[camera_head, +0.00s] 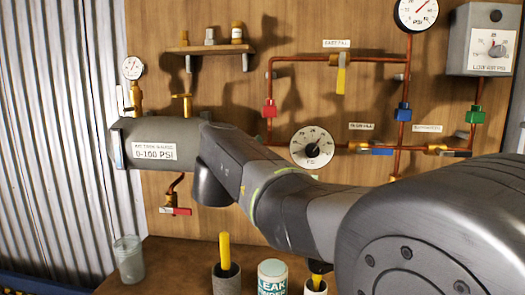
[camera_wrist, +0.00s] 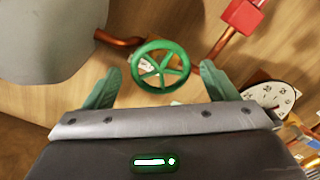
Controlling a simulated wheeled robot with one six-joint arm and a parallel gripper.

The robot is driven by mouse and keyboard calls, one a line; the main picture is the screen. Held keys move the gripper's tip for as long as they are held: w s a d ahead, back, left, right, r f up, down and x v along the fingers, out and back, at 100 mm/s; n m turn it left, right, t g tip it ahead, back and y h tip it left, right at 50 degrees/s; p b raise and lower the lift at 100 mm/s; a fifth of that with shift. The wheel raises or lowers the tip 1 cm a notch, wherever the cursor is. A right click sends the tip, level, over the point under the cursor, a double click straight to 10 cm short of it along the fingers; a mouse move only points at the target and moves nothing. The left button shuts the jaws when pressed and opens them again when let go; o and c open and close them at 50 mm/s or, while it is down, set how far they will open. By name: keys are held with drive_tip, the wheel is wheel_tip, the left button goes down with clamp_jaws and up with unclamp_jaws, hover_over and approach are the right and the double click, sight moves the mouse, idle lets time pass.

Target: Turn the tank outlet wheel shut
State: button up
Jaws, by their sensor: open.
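The tank outlet wheel is a green spoked handwheel (camera_wrist: 161,47) in the wrist view, on the copper pipe beside the tank. A pale tag shows behind its spokes. The grey tank (camera_wrist: 55,35) fills the upper left there; in the head view the tank (camera_head: 140,133) carries a 0-100 PSI label. My gripper (camera_wrist: 159,74) is open, with one green finger on each side of the wheel's lower part and gaps between them in the picture. I cannot tell whether the fingertips are level with the rim in depth. My arm hides the wheel in the head view.
A red fitting (camera_wrist: 241,17) and a white dial gauge (camera_wrist: 268,98) lie right of the wheel. A red-handled drain valve (camera_head: 176,211) hangs below the tank. The bench holds a glass jar (camera_head: 129,260), a cup with a yellow handle (camera_head: 226,279) and a leak finder can (camera_head: 272,278).

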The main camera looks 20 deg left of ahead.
drive_tip(key=v, duration=1.2)
drive_tip(key=x, duration=1.3)
drive_tip(key=shift+w+a, duration=0.1)
drive_tip(key=shift+w, duration=0.3)
drive_tip(key=shift+s, duration=0.1)
